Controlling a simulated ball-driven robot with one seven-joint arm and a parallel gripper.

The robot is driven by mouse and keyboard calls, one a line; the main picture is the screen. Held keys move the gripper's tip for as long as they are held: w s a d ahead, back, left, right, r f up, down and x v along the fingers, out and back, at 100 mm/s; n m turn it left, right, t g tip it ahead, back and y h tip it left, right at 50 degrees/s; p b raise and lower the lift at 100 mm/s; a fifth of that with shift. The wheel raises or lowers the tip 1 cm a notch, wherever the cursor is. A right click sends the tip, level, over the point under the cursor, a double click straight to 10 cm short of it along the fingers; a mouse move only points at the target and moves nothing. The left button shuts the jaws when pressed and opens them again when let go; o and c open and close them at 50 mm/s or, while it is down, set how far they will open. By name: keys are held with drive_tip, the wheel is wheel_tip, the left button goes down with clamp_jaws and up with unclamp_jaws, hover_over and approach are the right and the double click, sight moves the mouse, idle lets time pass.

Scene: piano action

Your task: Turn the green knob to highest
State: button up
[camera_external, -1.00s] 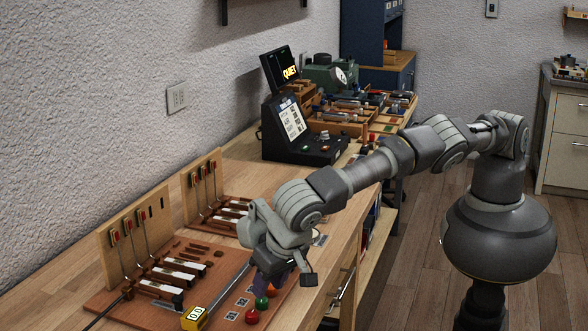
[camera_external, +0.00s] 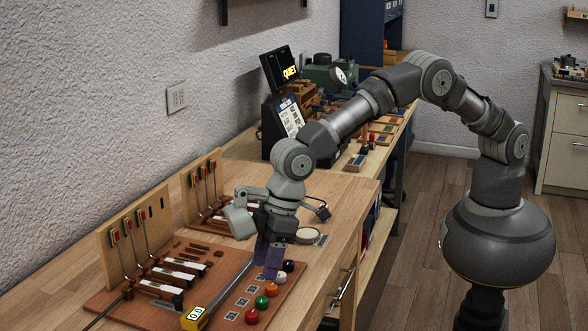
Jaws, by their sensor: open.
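The green knob (camera_external: 262,302) stands on the right edge of the reddish-brown board (camera_external: 222,311), between a red knob (camera_external: 252,317) and an orange knob (camera_external: 271,289). My gripper (camera_external: 269,276) points down above the far end of the knob row, near the grey rod. Its purple fingers are close to the orange and grey knobs and apart from the green knob. The gap between the fingers is hard to see from this side. I cannot read the green knob's setting.
A grey rod (camera_external: 232,283) runs along the board to a yellow display (camera_external: 195,317) reading 0.0. Upright wooden panels (camera_external: 133,238) with levers stand at the left. Bare table lies right of the board.

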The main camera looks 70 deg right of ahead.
sight(263, 299)
drive_tip(key=f+n+b, duration=0.1)
drive_tip(key=f, duration=0.1)
drive_tip(key=a+f+n+b, duration=0.1)
drive_tip(key=f, duration=0.1)
drive_tip(key=a+f+n+y+b, duration=0.1)
drive_tip(key=f+n, duration=0.1)
drive_tip(key=shift+s+a+f, duration=0.2)
clamp_jaws()
drive_tip(key=shift+s+r+m+t+p, duration=0.2)
drive_tip(key=shift+m+t+p, duration=0.1)
drive_tip(key=shift+m+p, duration=0.55)
drive_tip(key=shift+w+f+m+t, duration=0.15)
drive_tip(key=shift+m+t, duration=0.15)
drive_tip(key=shift+m, duration=0.35)
unclamp_jaws()
